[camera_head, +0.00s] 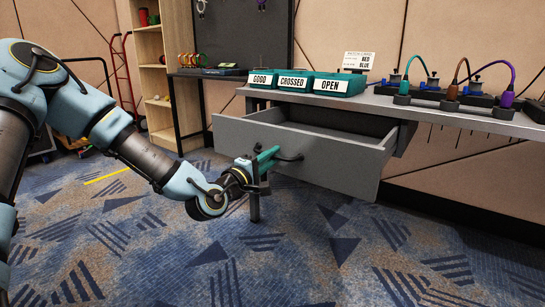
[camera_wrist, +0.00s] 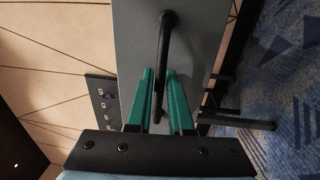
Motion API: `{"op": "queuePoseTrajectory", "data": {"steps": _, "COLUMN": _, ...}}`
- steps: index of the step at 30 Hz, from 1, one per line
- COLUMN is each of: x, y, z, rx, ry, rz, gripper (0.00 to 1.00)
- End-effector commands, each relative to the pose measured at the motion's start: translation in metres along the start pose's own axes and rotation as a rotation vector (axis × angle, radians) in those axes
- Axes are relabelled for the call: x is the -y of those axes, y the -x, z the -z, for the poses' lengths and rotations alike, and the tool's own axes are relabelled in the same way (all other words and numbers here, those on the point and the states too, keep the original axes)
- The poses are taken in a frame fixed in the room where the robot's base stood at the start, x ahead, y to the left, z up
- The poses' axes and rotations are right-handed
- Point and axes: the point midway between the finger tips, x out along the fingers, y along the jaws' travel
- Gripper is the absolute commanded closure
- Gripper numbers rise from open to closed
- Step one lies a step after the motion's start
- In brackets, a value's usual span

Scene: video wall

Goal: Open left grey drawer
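The left grey drawer (camera_head: 325,160) is pulled well out from under the table, and its empty inside shows in the head view. Its grey front (camera_wrist: 190,50) fills the middle of the wrist view. The black bar handle (camera_wrist: 164,45) is on that front. My gripper (camera_head: 275,153) is at the handle, with its teal fingers (camera_wrist: 160,75) on either side of the bar. The fingers stand apart, with narrow gaps seen beside the bar. The far end of the handle shows in the head view (camera_head: 292,157); the part between the fingers is hidden there.
Teal boxes labelled GOOD, CROSSED and OPEN (camera_head: 329,85) stand on the grey tabletop above the drawer. Cable connectors on stands (camera_head: 450,92) are to their right. A wooden shelf (camera_head: 155,75) stands at the back left. The carpet before the drawer is clear.

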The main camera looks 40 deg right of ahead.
Motion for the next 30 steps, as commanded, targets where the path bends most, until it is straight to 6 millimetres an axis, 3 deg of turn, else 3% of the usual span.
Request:
{"op": "queuePoseTrajectory", "data": {"steps": 6, "x": 0.0, "y": 0.0, "z": 0.0, "rx": 0.0, "ry": 0.0, "rz": 0.0, "gripper": 0.57}}
{"op": "queuePoseTrajectory", "data": {"steps": 16, "x": 0.0, "y": 0.006, "z": 0.001, "rx": -0.001, "ry": 0.0, "rz": 0.001, "gripper": 0.57}}
{"op": "queuePoseTrajectory", "data": {"steps": 30, "x": 0.0, "y": 0.09, "z": 0.001, "rx": -0.001, "ry": 0.002, "rz": 0.002, "gripper": 0.57}}
